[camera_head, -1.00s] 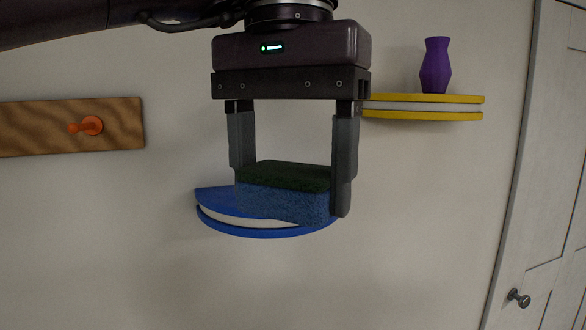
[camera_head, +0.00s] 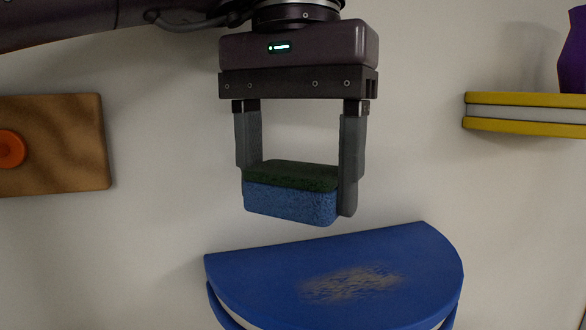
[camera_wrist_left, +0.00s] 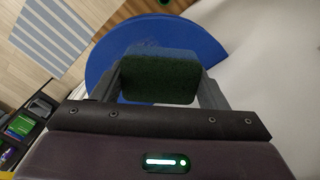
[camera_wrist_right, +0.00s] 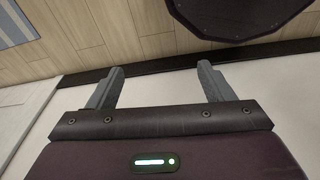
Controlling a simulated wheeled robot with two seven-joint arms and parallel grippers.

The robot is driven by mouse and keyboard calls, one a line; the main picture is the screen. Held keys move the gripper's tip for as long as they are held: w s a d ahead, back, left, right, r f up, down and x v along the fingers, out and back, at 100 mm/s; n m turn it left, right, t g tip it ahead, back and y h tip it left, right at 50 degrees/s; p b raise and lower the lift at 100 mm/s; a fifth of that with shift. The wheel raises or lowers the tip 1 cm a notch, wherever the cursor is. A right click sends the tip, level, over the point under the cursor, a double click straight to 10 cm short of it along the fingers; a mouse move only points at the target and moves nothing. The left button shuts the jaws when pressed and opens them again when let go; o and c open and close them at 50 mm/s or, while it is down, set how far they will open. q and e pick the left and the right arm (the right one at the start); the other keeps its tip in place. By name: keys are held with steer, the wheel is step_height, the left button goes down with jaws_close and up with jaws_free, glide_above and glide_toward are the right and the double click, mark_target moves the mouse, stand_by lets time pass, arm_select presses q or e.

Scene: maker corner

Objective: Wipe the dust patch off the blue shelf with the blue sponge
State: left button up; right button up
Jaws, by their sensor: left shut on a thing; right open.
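The blue sponge (camera_head: 290,200) has a dark green top layer and is held between the fingers of my left gripper (camera_head: 296,190). In the head view it hangs above the blue shelf (camera_head: 270,270), with a visible gap. The shelf is half-round and fixed to the wall. The brownish dust patch (camera_head: 350,283) lies on its top, right of its middle.
A yellow and white shelf (camera_head: 525,114) with a purple vase (camera_head: 573,55) is on the wall at right. A wooden board with an orange peg (camera_head: 10,149) is at left. A dark round object (camera_wrist_right: 235,15) shows in the right wrist view.

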mark_target(301, 216)
arm_select(q)
steer(key=shift+s+d+f+b, duration=0.2)
steer(key=shift+s+f+b, duration=0.05)
steer(key=shift+f+b, duration=0.25)
steer(key=shift+s+d+f+b, duration=0.15)
steer(key=shift+s+f+b, duration=0.05)
steer(key=shift+f+b, duration=0.2)
arm_select(e)
steer(key=s+d+f+g, duration=0.1)
steer(key=s+d+f, duration=0.1)
steer(key=s, duration=0.5)
arm_select(q)
steer(key=shift+w+a+f+b, duration=0.1)
steer(key=shift+w+f+b, duration=0.05)
steer(key=shift+f+b, duration=0.35)
steer(key=shift+w+a+f+b, duration=0.1)
steer(key=shift+f+b, duration=0.25)
steer(key=shift+f, duration=0.1)
step_height(301, 216, down, 2)
steer(key=shift+w+f+b, duration=0.1)
steer(key=shift+b, duration=1.1)
steer(key=shift+d, duration=0.1)
arm_select(e)
steer(key=f, duration=0.1)
steer(key=w+a+f, duration=0.1)
steer(key=f, duration=0.1)
steer(key=w+f, duration=0.1)
steer(key=shift+w+a+f, duration=0.15)
steer(key=shift+f, duration=0.2)
steer(key=shift+w, duration=0.1)
